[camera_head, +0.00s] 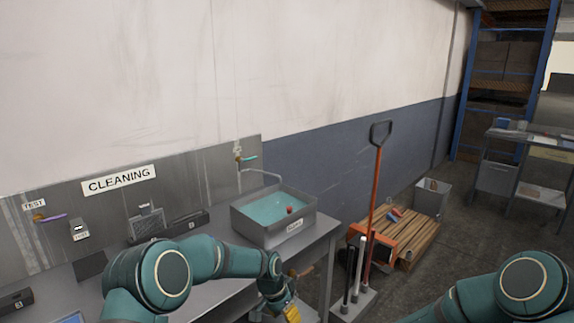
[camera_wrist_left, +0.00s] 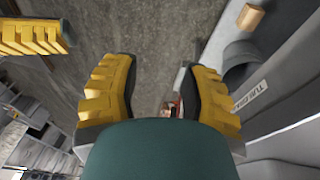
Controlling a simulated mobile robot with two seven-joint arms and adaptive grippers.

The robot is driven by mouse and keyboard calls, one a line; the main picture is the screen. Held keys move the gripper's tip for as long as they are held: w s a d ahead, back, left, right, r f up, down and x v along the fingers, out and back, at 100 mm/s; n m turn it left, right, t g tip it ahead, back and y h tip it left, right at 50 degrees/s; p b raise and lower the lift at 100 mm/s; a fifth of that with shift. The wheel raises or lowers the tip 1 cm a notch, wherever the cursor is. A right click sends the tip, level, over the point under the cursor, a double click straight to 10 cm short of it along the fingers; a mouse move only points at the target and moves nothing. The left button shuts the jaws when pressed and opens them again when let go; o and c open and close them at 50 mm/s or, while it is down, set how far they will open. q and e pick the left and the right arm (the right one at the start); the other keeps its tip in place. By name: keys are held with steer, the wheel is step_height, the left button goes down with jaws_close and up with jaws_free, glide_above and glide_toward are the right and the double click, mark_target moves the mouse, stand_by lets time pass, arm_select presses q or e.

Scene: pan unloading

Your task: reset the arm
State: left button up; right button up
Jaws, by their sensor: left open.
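My left arm (camera_head: 215,258) reaches over the grey worktable from the left, its elbow bent. My left gripper (camera_head: 290,312) is at the bottom edge of the head view, at the table's right end. In the left wrist view its two yellow ribbed fingers (camera_wrist_left: 160,70) stand apart with only floor between them, so it is open and empty. My right arm (camera_head: 510,295) shows at the bottom right of the head view. Another yellow ribbed finger (camera_wrist_left: 35,37) at the upper left of the wrist view looks like part of my right gripper; its opening is not shown.
Open floor (camera_head: 460,240) lies farther right.

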arm_select(q)
steer(key=s+a+f+n, duration=0.3)
steer(key=s, duration=0.6)
steer(key=s+a+f+n+t, duration=0.1)
steer(key=s+a+f+n, duration=0.2)
steer(key=s, duration=0.6)
steer(key=s+a+f+n+h, duration=0.1)
steer(key=s+a+f+n, duration=0.2)
steer(key=s, duration=0.7)
steer(key=shift+a+f+n+t, duration=0.25)
steer(key=shift+f+n+t, duration=0.2)
steer(key=shift+n, duration=0.35)
arm_select(e)
steer(key=s+d+f+n+h, duration=0.1)
steer(key=s+f+n, duration=0.1)
steer(key=s+n, duration=0.4)
steer(key=s+d+f+n+h, duration=0.2)
steer(key=s+n, duration=0.4)
steer(key=s, duration=0.2)
steer(key=shift+s+f, duration=0.2)
steer(key=shift+f, duration=0.1)
